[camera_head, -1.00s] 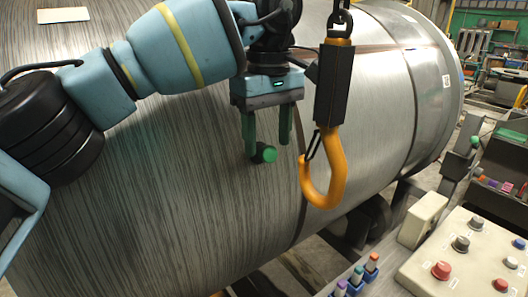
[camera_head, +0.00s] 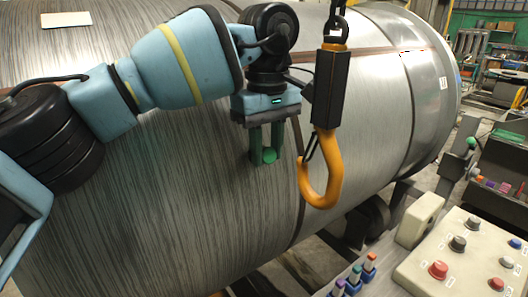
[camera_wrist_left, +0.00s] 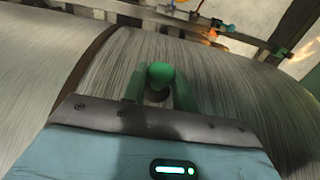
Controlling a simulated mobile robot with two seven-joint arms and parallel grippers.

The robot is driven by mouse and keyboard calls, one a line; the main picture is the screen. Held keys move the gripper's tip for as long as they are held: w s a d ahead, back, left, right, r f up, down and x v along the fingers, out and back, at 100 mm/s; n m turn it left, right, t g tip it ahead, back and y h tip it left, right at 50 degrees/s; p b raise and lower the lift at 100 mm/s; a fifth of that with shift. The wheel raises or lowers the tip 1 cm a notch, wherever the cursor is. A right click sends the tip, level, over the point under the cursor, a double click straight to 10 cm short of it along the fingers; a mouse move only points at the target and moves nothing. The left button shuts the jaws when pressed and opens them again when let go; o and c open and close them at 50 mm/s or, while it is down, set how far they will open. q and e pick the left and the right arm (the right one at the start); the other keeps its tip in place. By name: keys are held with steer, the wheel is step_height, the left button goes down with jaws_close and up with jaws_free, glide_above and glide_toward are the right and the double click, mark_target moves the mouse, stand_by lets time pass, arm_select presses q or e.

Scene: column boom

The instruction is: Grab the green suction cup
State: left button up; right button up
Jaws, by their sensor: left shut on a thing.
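The green suction cup (camera_head: 269,156) is a small green round piece against the side of the large grey metal cylinder (camera_head: 190,190). My left gripper (camera_head: 265,158) has its two green fingers closed around it, one on each side. In the left wrist view the suction cup (camera_wrist_left: 160,75) shows between the fingertips of my left gripper (camera_wrist_left: 158,88), close to the cylinder's streaked surface (camera_wrist_left: 220,70). Whether the cup still touches the cylinder cannot be told. My right gripper is not in view.
An orange hook (camera_head: 322,185) with a black shank hangs just right of my left gripper. A control box (camera_head: 470,250) with red, black and blue buttons stands at the lower right. Several coloured-capped items (camera_head: 354,276) sit beside it.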

arm_select(q)
steer(key=shift+r, duration=0.15)
steer(key=shift+w+r, duration=0.1)
steer(key=shift+r, duration=0.45)
step_height(320, 180, up, 6)
steer(key=shift+r+b, duration=0.2)
steer(key=shift+b, duration=0.55)
steer(key=shift+r, duration=1.15)
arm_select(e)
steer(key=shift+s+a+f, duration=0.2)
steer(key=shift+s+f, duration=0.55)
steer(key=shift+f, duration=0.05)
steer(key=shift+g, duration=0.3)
